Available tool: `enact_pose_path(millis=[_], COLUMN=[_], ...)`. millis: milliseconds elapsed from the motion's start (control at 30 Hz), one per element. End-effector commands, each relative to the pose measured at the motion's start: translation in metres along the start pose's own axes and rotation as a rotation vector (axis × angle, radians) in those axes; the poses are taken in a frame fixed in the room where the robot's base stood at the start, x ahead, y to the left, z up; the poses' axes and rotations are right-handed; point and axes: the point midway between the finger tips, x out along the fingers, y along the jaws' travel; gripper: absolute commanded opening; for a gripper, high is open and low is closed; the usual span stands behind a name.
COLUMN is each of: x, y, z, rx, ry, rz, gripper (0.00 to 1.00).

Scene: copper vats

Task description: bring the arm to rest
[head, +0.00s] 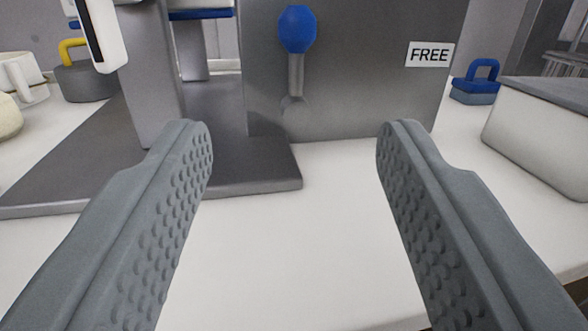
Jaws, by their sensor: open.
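My gripper (294,140) is open and empty, its two grey studded fingers spread wide in the lower half of the head view. Between and beyond the fingertips stands a grey metal machine (350,95) with a flat base plate (245,165) reaching to the left. A lever with a blue knob (297,29) is on its front face, above and between the fingertips. A label reading "FREE" (430,54) is at the face's upper right. The left fingertip overlaps the base plate in the picture; I cannot tell how far apart they are.
A white table (300,260) lies below, clear between the fingers. A grey-lidded white box (545,130) and a blue-handled block (475,85) are at right. A grey weight with a yellow handle (85,82) and a white mug (22,75) are at left.

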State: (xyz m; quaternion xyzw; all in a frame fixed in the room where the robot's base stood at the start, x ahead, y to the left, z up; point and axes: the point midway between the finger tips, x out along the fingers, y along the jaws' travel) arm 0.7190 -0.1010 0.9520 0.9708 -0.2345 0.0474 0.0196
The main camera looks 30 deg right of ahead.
Motion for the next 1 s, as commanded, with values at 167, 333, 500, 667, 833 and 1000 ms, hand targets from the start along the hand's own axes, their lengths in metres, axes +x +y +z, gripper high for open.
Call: enact_pose_path(millis=[167, 333, 500, 667, 833, 1000], x=[-0.003, -0.003, -0.003, -0.011, -0.038, -0.074], y=[0.000, 0.000, 0.000, -0.001, -0.004, -0.004], z=[0.000, 0.000, -0.001, -0.016, -0.054, -0.091], rx=[0.000, 0.000, 0.001, 0.016, 0.050, 0.079], ry=[0.000, 0.000, 0.000, 0.003, 0.003, -0.006], rz=[0.000, 0.000, -0.001, -0.030, -0.113, -0.204], gripper=[0.50, 0.50, 0.50, 0.50, 0.50, 0.50])
